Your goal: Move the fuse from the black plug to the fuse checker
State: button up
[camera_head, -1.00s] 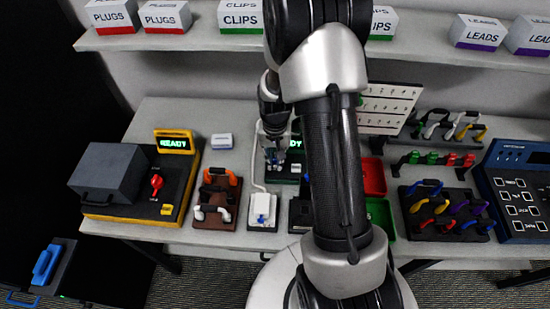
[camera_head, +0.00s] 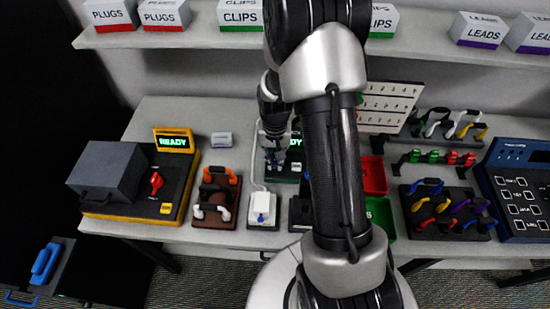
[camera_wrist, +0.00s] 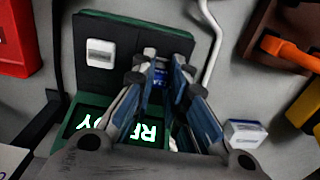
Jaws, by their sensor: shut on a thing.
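The fuse checker (camera_head: 283,172) is a dark unit with a green frame and a lit READY display, partly behind my arm. In the wrist view the fuse checker (camera_wrist: 91,23) lies below my fingers, with a white square part on its black top. My gripper (camera_head: 273,163) is over the checker; in the wrist view its fingertips (camera_wrist: 160,72) are close together above the black top. It is shut on the fuse, which the fingertips mostly hide. I cannot tell whether the fuse touches the checker. The black plug (camera_head: 298,212) is at the table's front, partly hidden by my arm.
A white plug (camera_head: 262,208) with a cable stands left of the black plug. A brown holder (camera_head: 216,215) and a yellow-edged tester (camera_head: 140,213) are further left. Red (camera_head: 374,175) and green (camera_head: 381,215) bins are right of my arm. A small white box (camera_head: 221,139) sits behind.

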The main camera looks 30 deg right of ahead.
jog(key=o, duration=0.8)
jog(key=shift+o, duration=0.6)
jog(key=o, duration=0.4)
jog(key=shift+o, duration=0.2)
jog(key=shift+r, duration=0.1)
jog(key=shift+r+p, duration=2.9)
jog(key=shift+r, duration=1)
